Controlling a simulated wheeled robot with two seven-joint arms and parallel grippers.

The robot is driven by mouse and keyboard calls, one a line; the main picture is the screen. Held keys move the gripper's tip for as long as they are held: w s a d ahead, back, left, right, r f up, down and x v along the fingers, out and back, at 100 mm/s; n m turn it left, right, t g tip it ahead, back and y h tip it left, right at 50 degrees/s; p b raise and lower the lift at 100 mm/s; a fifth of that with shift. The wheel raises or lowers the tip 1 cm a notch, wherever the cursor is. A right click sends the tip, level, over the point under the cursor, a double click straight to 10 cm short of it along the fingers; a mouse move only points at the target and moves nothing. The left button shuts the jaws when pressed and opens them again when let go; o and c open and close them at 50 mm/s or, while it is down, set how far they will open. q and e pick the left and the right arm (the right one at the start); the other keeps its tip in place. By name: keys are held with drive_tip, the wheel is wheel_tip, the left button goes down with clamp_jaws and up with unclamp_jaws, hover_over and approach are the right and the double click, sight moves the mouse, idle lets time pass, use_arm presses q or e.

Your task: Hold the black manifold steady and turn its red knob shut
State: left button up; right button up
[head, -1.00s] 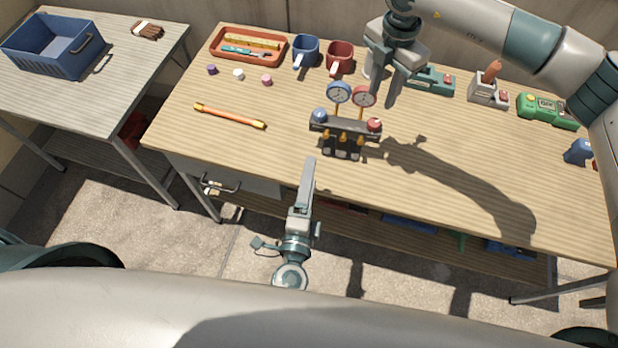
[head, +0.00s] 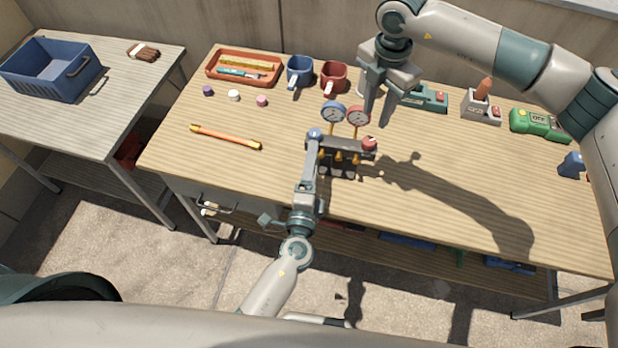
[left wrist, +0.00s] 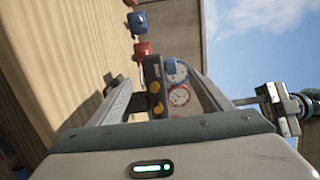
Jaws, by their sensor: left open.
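The black manifold (head: 340,146) stands near the front edge of the wooden table, with a blue gauge (head: 333,113) and a red gauge (head: 358,117) behind it. It has brass fittings in front, a blue knob (head: 315,134) at its left end and the red knob (head: 369,144) at its right end. My left gripper (head: 313,142) is open at the manifold's left end. In the left wrist view, the manifold (left wrist: 153,75) shows between its fingers; contact cannot be told. My right gripper (head: 379,120) hangs above and behind the red knob, apart from it, its fingers apart and empty.
An orange tray (head: 211,79), a blue mug (head: 300,73) and a red mug (head: 334,77) stand at the back left. An orange-yellow rod (head: 226,137) lies left of the manifold. Several devices stand at the back right. The table right of the manifold is clear.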

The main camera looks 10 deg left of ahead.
sight(342, 141)
use_arm(q)
drive_tip(key=shift+w, duration=3.55)
